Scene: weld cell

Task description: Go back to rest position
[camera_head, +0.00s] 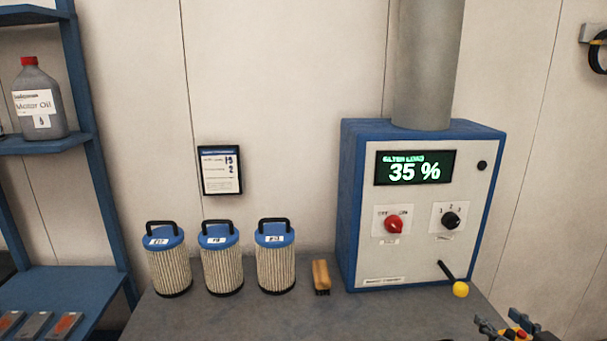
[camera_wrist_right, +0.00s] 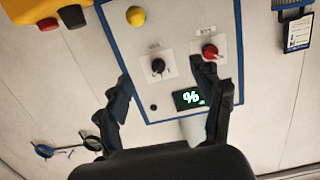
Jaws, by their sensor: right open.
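My right gripper (camera_head: 500,322) shows at the bottom right edge of the head view, below and right of the blue-and-white control cabinet (camera_head: 353,220). In the right wrist view my right gripper (camera_wrist_right: 161,78) has its two dark fingers spread wide, with nothing held between them. The cabinet front (camera_wrist_right: 150,102) appears upside down beyond the fingers. My left gripper is in neither view.
The cabinet has a display (camera_head: 414,168) reading 35 %, a red knob (camera_head: 393,225), a black knob (camera_head: 450,220) and a yellow-ended lever (camera_head: 460,289). Three filter cartridges (camera_head: 220,268) and a brush (camera_head: 321,275) stand on the bench. A yellow button box (camera_head: 516,336) sits at lower right.

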